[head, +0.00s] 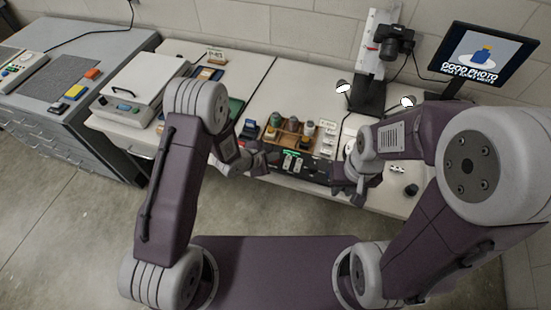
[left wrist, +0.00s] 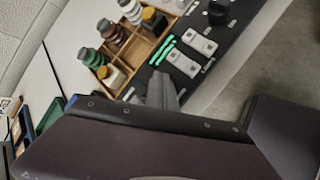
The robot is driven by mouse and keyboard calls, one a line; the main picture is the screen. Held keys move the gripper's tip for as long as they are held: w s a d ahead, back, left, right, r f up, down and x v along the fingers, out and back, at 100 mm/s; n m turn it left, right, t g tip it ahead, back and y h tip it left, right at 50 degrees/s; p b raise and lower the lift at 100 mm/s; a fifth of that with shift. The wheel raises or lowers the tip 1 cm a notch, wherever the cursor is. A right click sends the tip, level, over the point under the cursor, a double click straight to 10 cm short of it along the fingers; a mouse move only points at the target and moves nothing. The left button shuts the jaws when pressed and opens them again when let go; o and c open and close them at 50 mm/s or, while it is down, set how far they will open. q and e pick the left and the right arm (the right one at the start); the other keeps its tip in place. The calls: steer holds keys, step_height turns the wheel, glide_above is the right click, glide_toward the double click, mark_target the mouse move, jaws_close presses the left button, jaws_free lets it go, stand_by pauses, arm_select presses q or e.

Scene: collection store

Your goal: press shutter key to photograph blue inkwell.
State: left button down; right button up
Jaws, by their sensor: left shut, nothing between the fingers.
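The monitor (head: 484,56) shows a picture of a blue inkwell, with "GOOD PHOTO" and a smaller line under it. I cannot make out the real blue inkwell with certainty. A black camera (head: 394,40) sits on a white stand column above the table. The white keys (left wrist: 182,62) lie on a dark panel beside lit green strips (left wrist: 162,50); which is the shutter key I cannot tell. My left gripper (head: 272,160) is shut and empty near the panel's left end; its fingers (left wrist: 162,92) point at the panel. My right gripper (head: 352,188) is by the panel's right side, its jaws unclear.
A wooden rack (left wrist: 147,45) of several bottles stands behind the panel. Two small lamps flank the camera stand. A white box-like device (head: 140,85) stands on the left table, and a grey cabinet (head: 75,110) is further left. The floor in front is clear.

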arm_select(q)
steer(key=shift+r+p, duration=0.85)
steer(key=shift+p, duration=0.2)
step_height(320, 180, up, 5)
steer(key=p, duration=0.5)
stand_by(0.4)
